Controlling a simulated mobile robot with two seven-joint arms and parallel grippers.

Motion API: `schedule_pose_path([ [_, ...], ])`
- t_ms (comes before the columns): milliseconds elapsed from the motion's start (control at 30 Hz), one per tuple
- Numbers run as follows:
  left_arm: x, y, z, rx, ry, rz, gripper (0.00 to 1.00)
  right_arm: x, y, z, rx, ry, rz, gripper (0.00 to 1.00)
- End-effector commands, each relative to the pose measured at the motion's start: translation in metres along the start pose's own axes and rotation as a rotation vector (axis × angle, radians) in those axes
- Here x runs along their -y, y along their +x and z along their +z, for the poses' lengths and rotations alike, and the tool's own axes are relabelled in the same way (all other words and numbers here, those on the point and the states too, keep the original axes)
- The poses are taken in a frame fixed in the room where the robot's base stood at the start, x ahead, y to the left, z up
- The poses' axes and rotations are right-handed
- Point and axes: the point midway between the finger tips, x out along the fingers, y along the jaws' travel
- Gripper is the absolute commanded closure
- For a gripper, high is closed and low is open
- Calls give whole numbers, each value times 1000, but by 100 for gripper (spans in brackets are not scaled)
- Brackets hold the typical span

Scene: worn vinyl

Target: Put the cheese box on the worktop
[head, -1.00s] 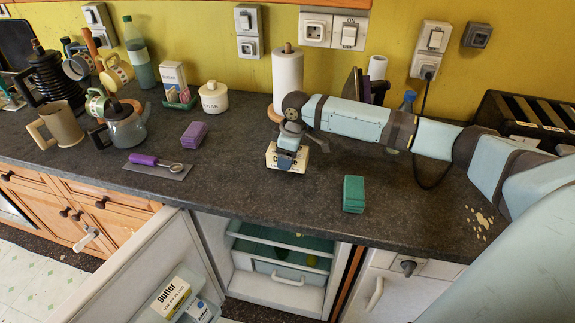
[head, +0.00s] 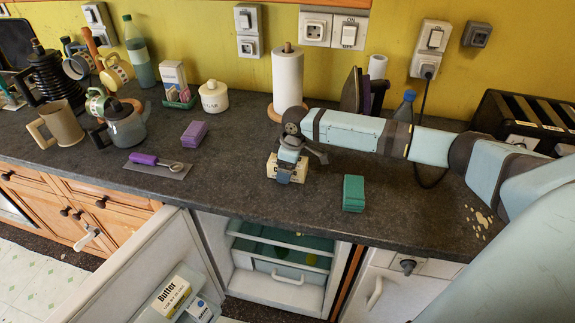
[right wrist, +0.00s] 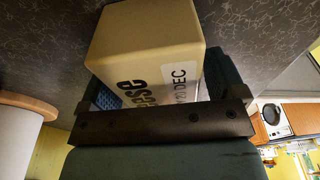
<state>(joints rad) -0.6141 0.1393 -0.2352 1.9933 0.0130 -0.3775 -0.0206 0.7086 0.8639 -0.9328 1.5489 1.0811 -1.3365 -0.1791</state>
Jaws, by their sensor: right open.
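The cheese box (head: 299,171), a small cream carton with dark lettering, stands on the dark worktop (head: 240,185) near its front edge, in front of the paper towel roll. My right gripper (head: 285,174) is at the box with its jaws open, one finger on either side. In the right wrist view the box (right wrist: 140,45) fills the space between the fingers, with its printed side toward me. I cannot tell whether a finger still touches it. The gripper hides part of the box in the head view. My left gripper is not in view.
A green block (head: 353,193) stands right of the box. A purple block (head: 194,134) and a purple-handled tool (head: 158,162) lie left. The paper towel roll (head: 288,82) stands behind. Below, the fridge (head: 280,265) is open, with a butter box (head: 171,297) in its door.

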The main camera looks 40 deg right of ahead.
Motion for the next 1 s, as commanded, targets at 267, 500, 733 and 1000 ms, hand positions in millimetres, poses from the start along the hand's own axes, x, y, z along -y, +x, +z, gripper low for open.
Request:
schedule_pose_path([
  [267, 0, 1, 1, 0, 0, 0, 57, -1, -22, -1, -2, 0, 3, 11],
  [500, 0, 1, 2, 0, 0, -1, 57, -1, -74, -1, -2, -1, 3, 11],
  [733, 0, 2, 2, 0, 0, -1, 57, -1, -112, -1, -1, 0, 1, 11],
  [1000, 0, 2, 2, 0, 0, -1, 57, 0, -124, -1, 0, 0, 0, 11],
])
